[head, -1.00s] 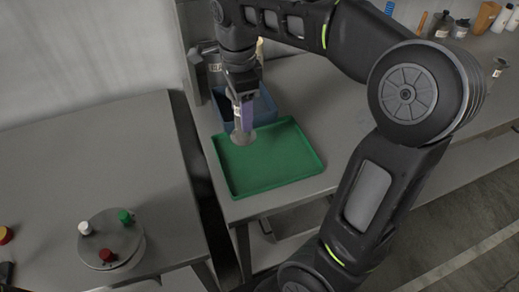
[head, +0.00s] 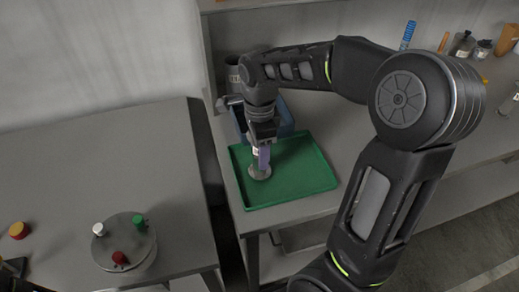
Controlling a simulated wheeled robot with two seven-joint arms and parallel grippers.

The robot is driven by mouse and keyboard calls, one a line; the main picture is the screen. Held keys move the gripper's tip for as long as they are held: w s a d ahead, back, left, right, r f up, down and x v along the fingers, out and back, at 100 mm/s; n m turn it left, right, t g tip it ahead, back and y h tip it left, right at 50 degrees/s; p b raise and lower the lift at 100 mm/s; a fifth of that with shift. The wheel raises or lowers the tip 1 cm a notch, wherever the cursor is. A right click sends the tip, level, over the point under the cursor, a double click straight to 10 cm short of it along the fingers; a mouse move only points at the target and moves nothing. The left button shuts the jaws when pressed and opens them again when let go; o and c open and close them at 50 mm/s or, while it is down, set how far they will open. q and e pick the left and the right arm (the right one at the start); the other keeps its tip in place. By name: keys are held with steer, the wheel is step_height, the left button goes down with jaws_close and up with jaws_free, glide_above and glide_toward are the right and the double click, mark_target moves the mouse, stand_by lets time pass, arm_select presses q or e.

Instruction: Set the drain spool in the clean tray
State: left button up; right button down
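My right gripper (head: 261,146) points down over the left part of the green tray (head: 305,175), which appears to be the clean tray. It looks shut on the drain spool (head: 259,173), whose grey round flange shows below the fingers, beside a purple part and a white label. The spool is roughly upright, inside the tray's outline. Whether its flange touches the tray floor I cannot tell. The spool's upper part is hidden by the gripper. A dark part at the lower left edge (head: 12,268) may be my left gripper; its fingers cannot be made out.
A blue bin (head: 287,117) stands right behind the tray, partly hidden by my arm. A round grey lid (head: 125,243) with white, green and red knobs is on the left table, near a red-yellow knob (head: 18,230). Bottles (head: 462,44) stand at the back right. The tray's right half is empty.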

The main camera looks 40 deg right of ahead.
steer(key=shift+f, duration=0.2)
steer(key=shift+f, duration=0.25)
steer(key=c, duration=0.5)
jaws_free()
steer(key=shift+r, duration=0.2)
step_height(320, 180, up, 12)
steer(key=shift+r, duration=0.1)
stand_by(0.3)
